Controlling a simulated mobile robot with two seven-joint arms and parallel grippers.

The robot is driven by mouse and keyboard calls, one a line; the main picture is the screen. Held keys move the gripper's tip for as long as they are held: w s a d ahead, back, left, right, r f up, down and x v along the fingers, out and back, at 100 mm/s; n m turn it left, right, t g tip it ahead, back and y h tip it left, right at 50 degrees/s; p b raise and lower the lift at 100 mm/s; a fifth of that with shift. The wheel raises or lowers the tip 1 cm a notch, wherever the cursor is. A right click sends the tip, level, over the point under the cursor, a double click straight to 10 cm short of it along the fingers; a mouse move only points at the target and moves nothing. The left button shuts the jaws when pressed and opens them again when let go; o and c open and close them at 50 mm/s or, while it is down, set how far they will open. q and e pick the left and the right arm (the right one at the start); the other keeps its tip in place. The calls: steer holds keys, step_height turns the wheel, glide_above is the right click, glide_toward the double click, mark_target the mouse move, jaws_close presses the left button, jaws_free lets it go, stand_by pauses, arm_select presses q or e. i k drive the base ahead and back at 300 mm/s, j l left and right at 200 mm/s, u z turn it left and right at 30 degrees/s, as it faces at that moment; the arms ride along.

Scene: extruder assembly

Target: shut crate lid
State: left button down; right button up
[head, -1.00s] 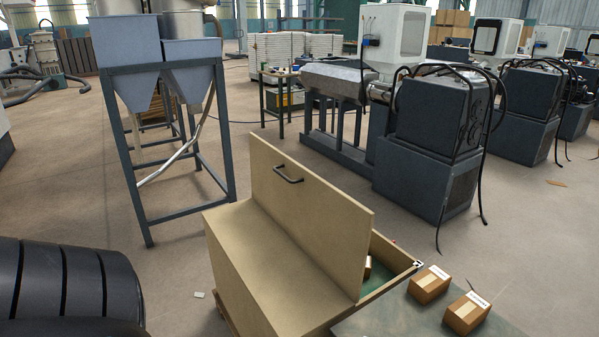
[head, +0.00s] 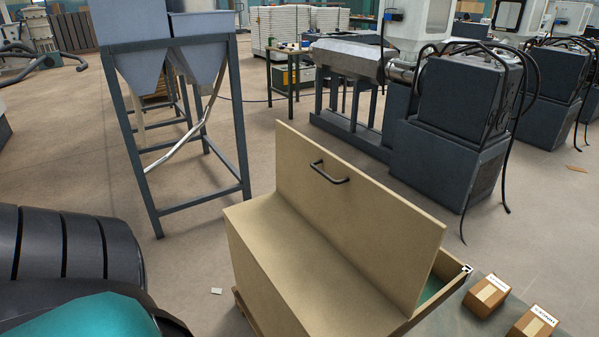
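The wooden crate (head: 285,262) stands in the lower middle of the head view, on what looks like a pallet. Its flat lid (head: 380,217) is raised and stands steeply tilted, with a dark bar handle (head: 328,174) near its upper left edge. To the right of the lid, part of the open inside shows, with a green bottom and a crate wall (head: 440,300). The rest of the inside is hidden behind the lid. Neither of my grippers shows, and nothing touches the lid or handle in view.
Two small cardboard boxes (head: 487,295) (head: 533,324) sit on a grey-green surface right of the crate. A blue-grey hopper on a dark frame (head: 150,192) stands behind left. Dark machines (head: 455,125) stand behind right. The floor between is mostly clear, with a small white scrap.

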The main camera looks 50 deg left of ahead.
mark_target(393, 242)
steer(key=j, duration=1.45)
